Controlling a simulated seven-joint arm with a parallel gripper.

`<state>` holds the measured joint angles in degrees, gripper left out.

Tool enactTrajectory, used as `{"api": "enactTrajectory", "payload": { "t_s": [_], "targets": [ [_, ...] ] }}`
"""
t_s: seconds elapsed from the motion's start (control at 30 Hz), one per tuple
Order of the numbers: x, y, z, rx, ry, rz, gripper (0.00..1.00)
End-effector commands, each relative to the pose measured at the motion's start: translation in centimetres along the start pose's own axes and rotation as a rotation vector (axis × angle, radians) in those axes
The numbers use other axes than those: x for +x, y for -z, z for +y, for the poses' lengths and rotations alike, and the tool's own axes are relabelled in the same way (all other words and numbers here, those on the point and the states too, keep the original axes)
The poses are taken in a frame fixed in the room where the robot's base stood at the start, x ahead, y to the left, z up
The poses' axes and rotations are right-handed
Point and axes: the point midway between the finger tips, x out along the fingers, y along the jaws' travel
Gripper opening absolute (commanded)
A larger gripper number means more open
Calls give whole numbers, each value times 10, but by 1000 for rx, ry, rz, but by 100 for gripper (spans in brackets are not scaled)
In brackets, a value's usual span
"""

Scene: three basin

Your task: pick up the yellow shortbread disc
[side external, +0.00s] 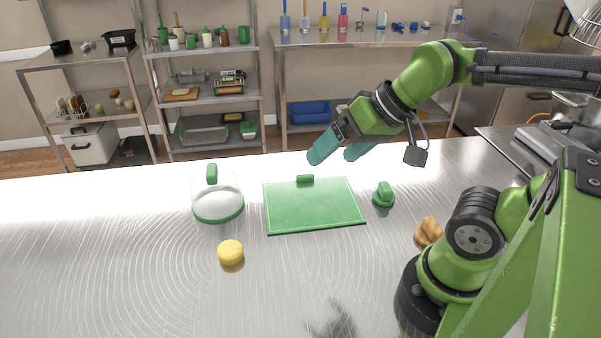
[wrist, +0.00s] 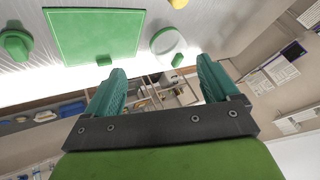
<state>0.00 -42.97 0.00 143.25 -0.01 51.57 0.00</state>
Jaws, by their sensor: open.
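The yellow shortbread disc (side external: 231,251) lies on the metal table, left of centre in the side view and in front of the glass dome. In the wrist view a yellow piece of it (wrist: 178,3) shows at the top edge, partly cut off. My gripper (side external: 335,157) is raised above the back of the table, behind the green board. Its two teal fingers are apart with nothing between them, as the wrist view (wrist: 160,82) also shows. The gripper is well away from the disc, to its right and further back.
A green board (side external: 314,206) lies mid-table. A clear dome with green rim and handle (side external: 217,206) stands left of it. A green knobbed object (side external: 384,195) and a brown lumpy item (side external: 429,232) are to the right. The table around the disc is clear. Shelves (side external: 205,88) stand behind.

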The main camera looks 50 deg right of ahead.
Motion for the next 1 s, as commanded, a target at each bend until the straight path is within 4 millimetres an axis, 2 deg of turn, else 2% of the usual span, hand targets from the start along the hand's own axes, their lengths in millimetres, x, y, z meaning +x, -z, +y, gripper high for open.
{"api": "enactTrajectory", "payload": {
  "t_s": [0.17,0.27,0.37,0.6,0.8,0.9,1.0],
  "targets": [
    [7,-5,-3,-13,-1,-36,88],
    [21,-4,-10,-37,-9,-101,88],
    [39,4,-26,-67,-29,-188,88],
    [100,27,-72,-42,-144,-392,88],
    [158,34,-108,42,-299,-493,88],
    [178,38,-121,105,-374,-504,88],
    [184,49,-129,189,-425,-485,88]
  ]
}}
